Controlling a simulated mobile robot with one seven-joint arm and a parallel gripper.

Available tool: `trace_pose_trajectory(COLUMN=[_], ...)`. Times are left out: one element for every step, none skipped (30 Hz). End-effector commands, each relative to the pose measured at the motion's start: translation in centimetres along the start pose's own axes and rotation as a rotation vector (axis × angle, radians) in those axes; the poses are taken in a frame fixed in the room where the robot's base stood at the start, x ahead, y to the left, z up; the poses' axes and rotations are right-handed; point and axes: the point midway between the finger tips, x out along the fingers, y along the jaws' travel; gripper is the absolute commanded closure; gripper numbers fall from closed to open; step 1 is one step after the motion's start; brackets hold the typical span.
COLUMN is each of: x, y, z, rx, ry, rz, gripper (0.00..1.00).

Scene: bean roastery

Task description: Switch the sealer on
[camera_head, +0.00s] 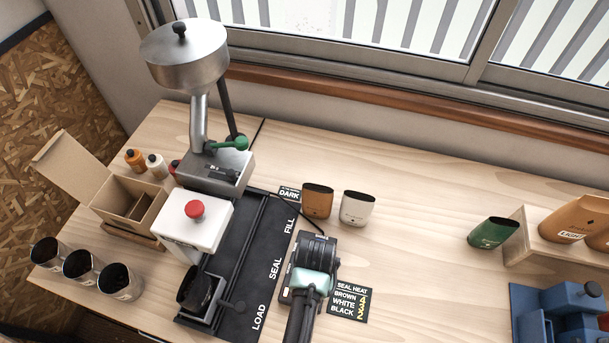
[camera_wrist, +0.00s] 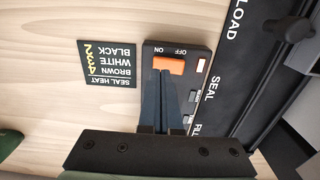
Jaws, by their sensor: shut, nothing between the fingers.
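In the wrist view the sealer's black control panel (camera_wrist: 203,78) carries an orange rocker switch (camera_wrist: 165,65), with ON printed by its left end and OFF by its right. A small pale indicator (camera_wrist: 201,65) sits beside it. My gripper (camera_wrist: 167,76) is shut and empty, its fingertips at the switch's near edge. I cannot tell whether they touch it or which way the switch is tipped. In the head view my gripper (camera_head: 315,250) hangs over the panel and hides the switch. The white sealer box (camera_head: 192,238) with a red button (camera_head: 194,209) stands to the left.
A black track (camera_head: 271,245) marked FILL, SEAL and LOAD runs alongside, with a holder (camera_head: 207,311) at the LOAD end. A seal heat card (camera_head: 348,304) lies to the right. Brown (camera_head: 317,201) and white (camera_head: 357,208) bags stand behind.

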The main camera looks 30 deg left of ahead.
Motion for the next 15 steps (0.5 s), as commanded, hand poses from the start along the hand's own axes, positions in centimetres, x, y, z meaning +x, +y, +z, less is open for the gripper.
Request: trace_pose_trajectory(x=[-0.8, -1.1, -1.4, -1.6, -1.9, -2.1, -2.4, -2.6, -2.9, -3.2, -3.4, -3.7, -3.9, -4.1, -4.3], y=[0.0, 0.0, 0.0, 0.0, 0.0, 0.0, 0.0, 0.0, 0.0, 0.0, 0.0, 0.0, 0.0, 0.0, 0.0], z=[0.0, 0.0, 0.0, 0.0, 0.0, 0.0, 0.0, 0.0, 0.0, 0.0, 0.0, 0.0, 0.0, 0.0, 0.0], rx=[0.0, 0.0, 0.0, 0.0, 0.0, 0.0, 0.0, 0.0, 0.0, 0.0, 0.0, 0.0, 0.0, 0.0, 0.0], ry=[0.0, 0.0, 0.0, 0.0, 0.0, 0.0, 0.0, 0.0, 0.0, 0.0, 0.0, 0.0, 0.0, 0.0, 0.0], rz=[0.0, 0.0, 0.0, 0.0, 0.0, 0.0, 0.0, 0.0, 0.0, 0.0, 0.0, 0.0, 0.0, 0.0, 0.0], gripper=[1.0, 1.0, 1.0, 1.0, 1.0, 1.0, 1.0, 1.0, 1.0, 1.0, 1.0, 1.0, 1.0, 1.0, 1.0])
